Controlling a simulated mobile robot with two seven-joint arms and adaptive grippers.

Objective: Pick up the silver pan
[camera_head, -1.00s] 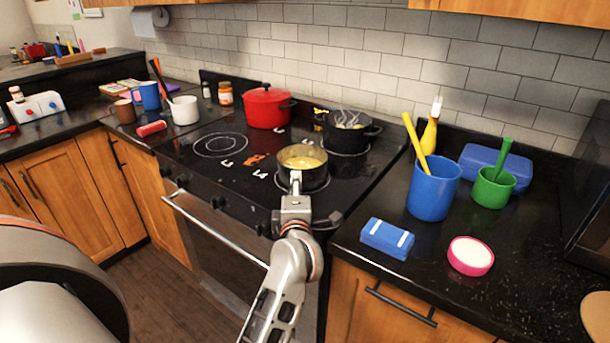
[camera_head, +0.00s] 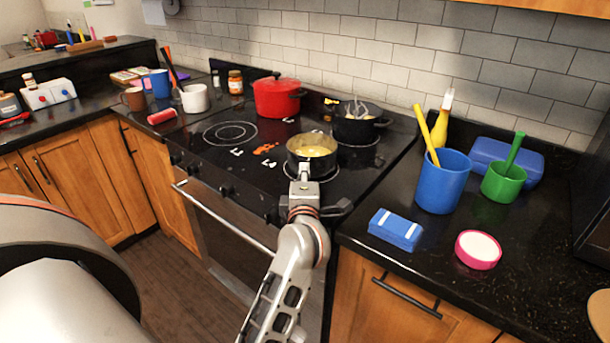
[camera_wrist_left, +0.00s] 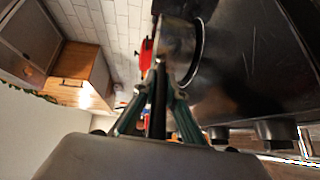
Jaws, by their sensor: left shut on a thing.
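The silver pan (camera_head: 313,146), with yellow contents, is over the front right burner of the stove; I cannot tell whether its base touches the burner. My left gripper (camera_head: 304,180) is in front of the pan, shut on its handle, which points toward me. In the left wrist view the dark handle (camera_wrist_left: 158,105) runs between the fingers of my left gripper (camera_wrist_left: 157,82). The pan's side (camera_wrist_left: 174,40) shows beyond them, with a burner ring beside it. My right gripper is not in view.
A black pot (camera_head: 355,127) stands close behind the pan, and a red pot (camera_head: 277,98) behind it to the left. Letter-shaped pieces (camera_head: 266,149) lie left of the pan. A blue box (camera_head: 396,229) and blue cup (camera_head: 442,182) stand on the right counter. The front left burner (camera_head: 230,133) is clear.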

